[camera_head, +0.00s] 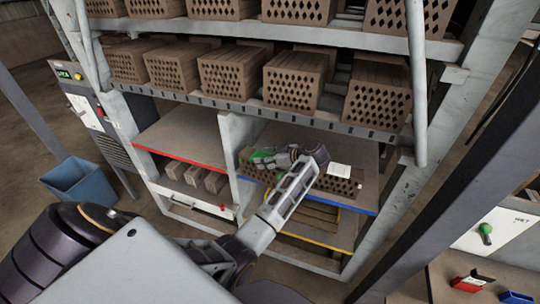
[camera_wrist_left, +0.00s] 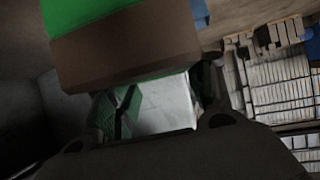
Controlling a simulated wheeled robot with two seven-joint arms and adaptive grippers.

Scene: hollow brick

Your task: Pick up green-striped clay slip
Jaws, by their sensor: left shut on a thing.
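My left arm reaches into the middle shelf bay, and its gripper (camera_head: 268,159) is low over the blue-edged shelf. The gripper is shut on a brown clay block with a green band, the green-striped clay slip (camera_wrist_left: 125,45), which fills the top of the left wrist view. In the head view, green shows at the gripper, but I cannot separate slip from fingers there. In the wrist view, a pale surface shows between dark finger parts below the slip. The slip's far side is hidden. My right gripper is not in view.
A hollow brick (camera_head: 334,185) with a white card (camera_head: 340,170) lies on the blue-edged shelf (camera_head: 362,160). A divider (camera_head: 228,150) separates it from the bare red-edged shelf (camera_head: 180,138). Rows of hollow bricks (camera_head: 292,82) stand above. A blue bin (camera_head: 75,185) stands left.

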